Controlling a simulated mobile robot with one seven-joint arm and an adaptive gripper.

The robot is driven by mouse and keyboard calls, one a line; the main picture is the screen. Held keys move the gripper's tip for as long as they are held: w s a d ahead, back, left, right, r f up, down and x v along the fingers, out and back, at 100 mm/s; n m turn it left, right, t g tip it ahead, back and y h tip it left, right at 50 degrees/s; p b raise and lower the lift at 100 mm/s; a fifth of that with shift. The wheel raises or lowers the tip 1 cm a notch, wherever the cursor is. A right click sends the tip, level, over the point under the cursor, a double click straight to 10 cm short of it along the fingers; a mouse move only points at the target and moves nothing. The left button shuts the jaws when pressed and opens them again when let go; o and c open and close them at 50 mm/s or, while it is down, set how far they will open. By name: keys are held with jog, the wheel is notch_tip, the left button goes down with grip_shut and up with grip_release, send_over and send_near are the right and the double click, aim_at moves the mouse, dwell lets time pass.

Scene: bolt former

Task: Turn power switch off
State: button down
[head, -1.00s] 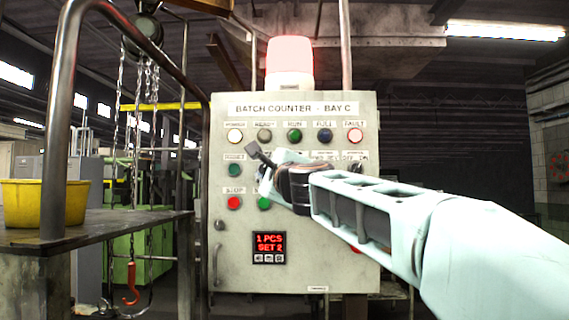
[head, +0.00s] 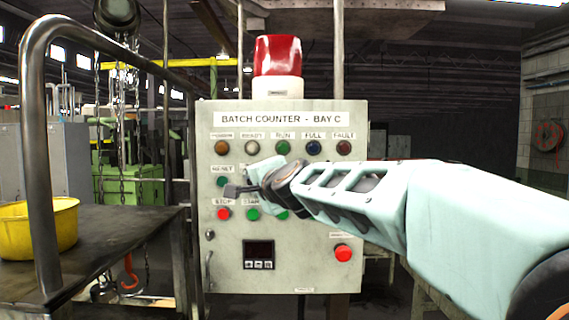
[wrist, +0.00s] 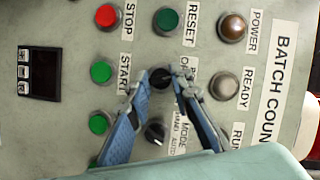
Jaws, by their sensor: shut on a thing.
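The power switch (wrist: 160,78) is a black rotary knob between the RESET and MODE controls. Its label is partly hidden by a finger, with OFF partly readable. In the wrist view my gripper (wrist: 161,75) has one fingertip on each side of the knob and is closed on it. In the head view my gripper (head: 256,180) is at the panel front and hides the switch. The POWER lamp (head: 222,147) is dull amber and unlit; it also shows in the wrist view (wrist: 232,27). The display (head: 258,254) is blank and the beacon (head: 278,57) is unlit.
The MODE knob (wrist: 154,131) sits close beside my fingers. The START button (wrist: 102,72) and STOP button (wrist: 107,17) are nearby. A red mushroom button (head: 343,253) is at the panel's lower right. A bench with a yellow tub (head: 45,228) stands left.

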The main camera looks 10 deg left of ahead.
jog(key=shift+r+n+h+p, duration=0.35)
jog(key=shift+n+p, duration=0.35)
jog(key=shift+p, duration=1.05)
jog(key=shift+f, duration=0.25)
jog(key=c, duration=1.7)
grip_release()
jog(key=shift+c, duration=0.2)
jog(key=shift+a+r, duration=0.1)
jog(key=shift+r, duration=0.05)
